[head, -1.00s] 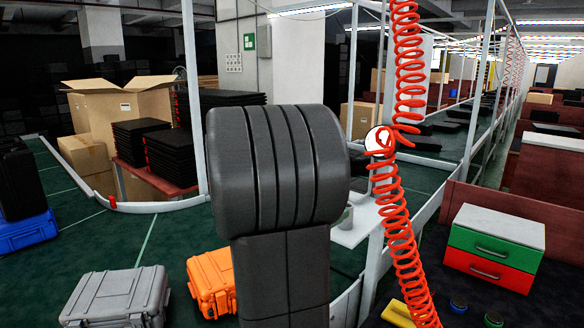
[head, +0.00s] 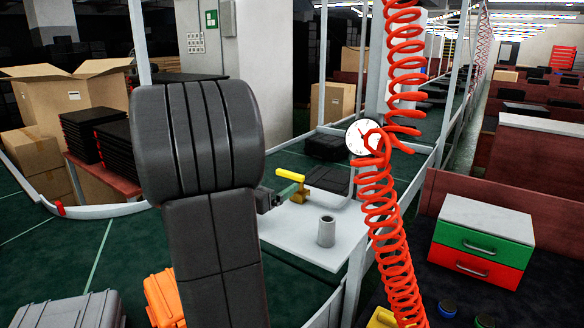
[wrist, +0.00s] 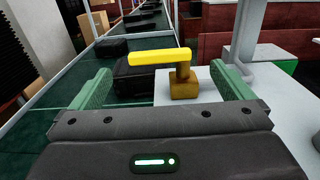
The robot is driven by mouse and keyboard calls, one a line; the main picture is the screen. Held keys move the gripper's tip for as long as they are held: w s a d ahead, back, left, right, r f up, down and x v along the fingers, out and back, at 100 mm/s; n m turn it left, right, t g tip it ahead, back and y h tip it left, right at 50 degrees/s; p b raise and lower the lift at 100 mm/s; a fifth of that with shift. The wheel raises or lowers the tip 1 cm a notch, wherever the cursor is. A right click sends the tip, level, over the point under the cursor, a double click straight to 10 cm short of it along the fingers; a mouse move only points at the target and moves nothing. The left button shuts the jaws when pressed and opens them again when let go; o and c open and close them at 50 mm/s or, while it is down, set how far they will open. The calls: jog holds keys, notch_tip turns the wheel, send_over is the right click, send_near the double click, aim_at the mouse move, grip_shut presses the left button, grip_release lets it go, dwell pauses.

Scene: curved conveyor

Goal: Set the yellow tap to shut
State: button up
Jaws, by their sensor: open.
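The yellow tap shows in the wrist view with a long yellow handle (wrist: 160,57) over a short brass-coloured body (wrist: 183,83). Its handle points left in that view, level, across the top of the body. In the head view the tap (head: 325,181) is partly hidden behind my gripper (head: 287,191). My gripper is open in the wrist view (wrist: 163,84), its green fingers wide apart. The tap appears ahead, between the fingers in the picture, nearer the right one. Nothing is held, and I cannot tell any contact.
A white table (head: 290,243) bears a grey cup (head: 326,232). A red coiled hose (head: 378,200) hangs in front of a round dial (head: 362,137). A drawer unit (head: 484,240) stands at the right. An orange case (head: 163,297) and a grey case (head: 65,312) lie at lower left.

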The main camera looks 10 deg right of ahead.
aim_at(288, 175)
jog(key=p+x, duration=0.3)
jog(key=x, duration=0.7)
jog(key=shift+w+f, duration=0.1)
jog(key=c, duration=1.3)
jog(key=shift+o, duration=0.2)
jog(key=shift+f, duration=0.1)
